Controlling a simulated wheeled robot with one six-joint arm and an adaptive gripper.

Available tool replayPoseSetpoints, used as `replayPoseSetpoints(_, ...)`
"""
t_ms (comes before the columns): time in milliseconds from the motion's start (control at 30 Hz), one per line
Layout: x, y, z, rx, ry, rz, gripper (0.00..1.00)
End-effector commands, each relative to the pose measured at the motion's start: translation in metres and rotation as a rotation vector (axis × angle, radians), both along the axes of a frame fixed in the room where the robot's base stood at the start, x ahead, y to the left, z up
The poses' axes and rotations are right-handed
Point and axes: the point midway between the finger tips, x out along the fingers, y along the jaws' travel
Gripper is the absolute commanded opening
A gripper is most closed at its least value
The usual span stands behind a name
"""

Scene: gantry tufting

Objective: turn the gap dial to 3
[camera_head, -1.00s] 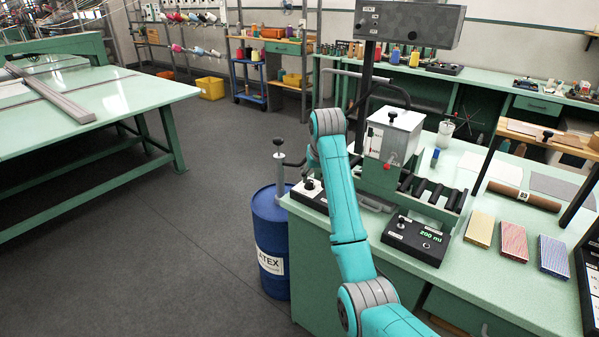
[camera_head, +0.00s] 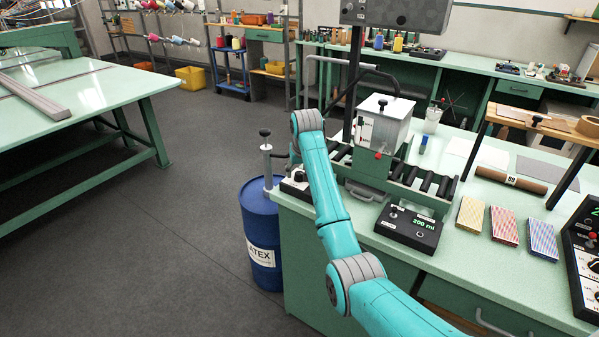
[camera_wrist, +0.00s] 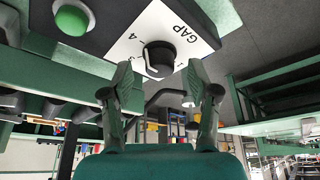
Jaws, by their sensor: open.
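The gap dial (camera_wrist: 160,57) is a round black knob on a white plate marked GAP (camera_wrist: 180,28). A 4 is readable on the plate near the dial; the other numerals are hidden or too small to read. A pale mark shows on the knob's left side, but I cannot tell which number it points to. My gripper (camera_wrist: 160,72) is open and empty in the wrist view, its two fingers on either side of the dial in the picture. I cannot tell whether they touch it. In the head view my arm hides the gripper and part of the dial's black box (camera_head: 294,187).
A green button (camera_wrist: 73,17) sits beside the dial plate. A white-headed coating machine (camera_head: 384,122) and a black 200 ml box (camera_head: 408,228) stand on the green bench. A blue drum (camera_head: 262,235) stands beside the bench.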

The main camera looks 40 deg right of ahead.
Motion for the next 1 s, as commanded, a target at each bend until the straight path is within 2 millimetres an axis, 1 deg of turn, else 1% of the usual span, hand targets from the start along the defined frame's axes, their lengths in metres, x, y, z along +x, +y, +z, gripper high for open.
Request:
replayPoseSetpoints(133, 0.002, -0.0011, -0.0063, 0.0, 0.001, 0.0, 0.6)
replayPoseSetpoints(367, 0.0023, -0.0011, -0.0067, 0.0, 0.0, 0.0, 0.6)
replayPoseSetpoints(400, 0.0023, -0.0011, -0.0067, 0.0, 0.0, 0.0, 0.58)
replayPoseSetpoints(467, 0.0023, -0.0011, -0.0066, 0.0, 0.0, 0.0, 0.43)
replayPoseSetpoints(500, 0.0024, -0.0011, -0.0066, 0.0, 0.0, 0.0, 0.33)
replayPoseSetpoints(567, 0.0024, -0.0011, -0.0066, 0.0, 0.0, 0.0, 0.18)
replayPoseSetpoints(600, 0.0024, -0.0011, -0.0066, 0.0, 0.0, 0.0, 0.08)
replayPoseSetpoints(633, 0.0023, -0.0011, -0.0065, 0.0, 0.0, 0.0, 0.0)
replayPoseSetpoints(867, 0.0023, -0.0012, -0.0066, 0.001, 0.0, 0.009, 0.0)
replayPoseSetpoints(1000, 0.0021, -0.0017, -0.0066, 0.0, 0.0, 0.045, 0.0)
